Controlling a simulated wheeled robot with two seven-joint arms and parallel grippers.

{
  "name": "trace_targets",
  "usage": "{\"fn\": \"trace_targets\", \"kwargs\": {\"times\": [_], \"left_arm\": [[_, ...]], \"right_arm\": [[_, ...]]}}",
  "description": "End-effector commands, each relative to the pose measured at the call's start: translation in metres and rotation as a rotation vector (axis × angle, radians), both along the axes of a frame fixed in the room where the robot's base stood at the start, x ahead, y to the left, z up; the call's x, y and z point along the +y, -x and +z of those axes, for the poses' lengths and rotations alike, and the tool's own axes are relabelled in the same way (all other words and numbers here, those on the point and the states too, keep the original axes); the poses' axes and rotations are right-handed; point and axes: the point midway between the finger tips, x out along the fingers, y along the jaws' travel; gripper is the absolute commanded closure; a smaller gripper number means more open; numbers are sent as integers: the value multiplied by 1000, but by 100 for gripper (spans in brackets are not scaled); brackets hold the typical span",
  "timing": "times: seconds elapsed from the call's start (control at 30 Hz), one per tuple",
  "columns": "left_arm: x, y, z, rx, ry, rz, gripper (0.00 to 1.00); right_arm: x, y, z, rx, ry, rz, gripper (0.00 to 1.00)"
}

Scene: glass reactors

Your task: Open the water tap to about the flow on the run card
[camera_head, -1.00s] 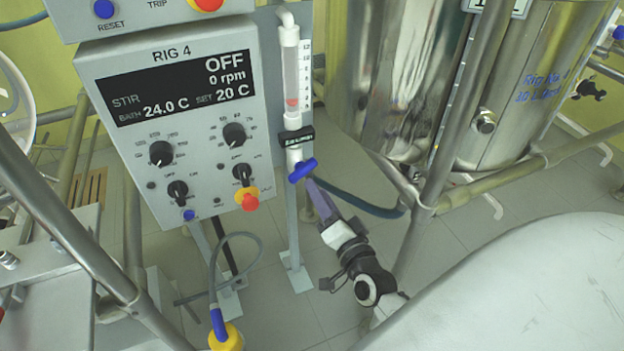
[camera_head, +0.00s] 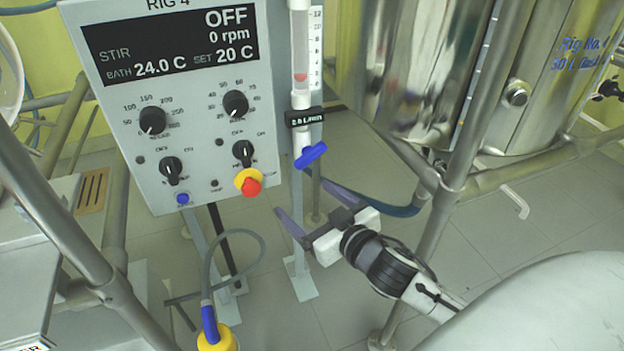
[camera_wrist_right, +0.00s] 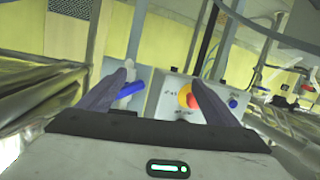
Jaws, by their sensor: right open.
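The water tap's blue handle (camera_head: 311,154) sits tilted, right end up, below a clear flow tube (camera_head: 300,48). A red float (camera_head: 300,77) rests low in the tube, near the bottom of the scale. In the right wrist view the blue handle (camera_wrist_right: 131,89) shows beside the left-hand finger. My left gripper is not in view. I see no readable run card.
The RIG 4 control box (camera_head: 190,100) stands left of the tube, with knobs and a red stop button (camera_head: 250,184). A steel vessel (camera_head: 430,80) and its frame legs stand to the right. A blue-grey hose (camera_head: 370,205) runs behind my gripper.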

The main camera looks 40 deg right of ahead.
Motion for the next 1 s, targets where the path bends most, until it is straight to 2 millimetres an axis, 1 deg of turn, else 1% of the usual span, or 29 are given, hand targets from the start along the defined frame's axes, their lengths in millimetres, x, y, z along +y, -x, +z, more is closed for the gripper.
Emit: {"fn": "trace_targets", "kwargs": {"times": [0.03, 0.1, 0.2, 0.3, 0.37, 0.47, 0.57, 0.8, 1.0], "left_arm": [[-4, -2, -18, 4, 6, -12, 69], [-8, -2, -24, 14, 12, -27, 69], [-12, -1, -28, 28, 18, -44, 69], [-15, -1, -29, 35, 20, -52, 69], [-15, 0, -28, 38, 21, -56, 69], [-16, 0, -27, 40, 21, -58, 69], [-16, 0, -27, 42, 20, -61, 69], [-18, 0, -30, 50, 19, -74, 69], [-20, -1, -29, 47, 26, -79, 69]], "right_arm": [[-7, 2, -8, -18, 125, -12, 16], [-18, 5, 2, -49, 266, -50, 16], [-29, 11, 21, -103, 400, -101, 16], [-35, 15, 35, -141, 467, -136, 16], [-37, 15, 40, -153, 485, -146, 16], [-39, 10, 44, -159, 494, -152, 16], [-42, -3, 44, -159, 494, -152, 16], [-52, -44, 43, -158, 493, -153, 16], [-59, -70, 42, -155, 492, -152, 16]]}}
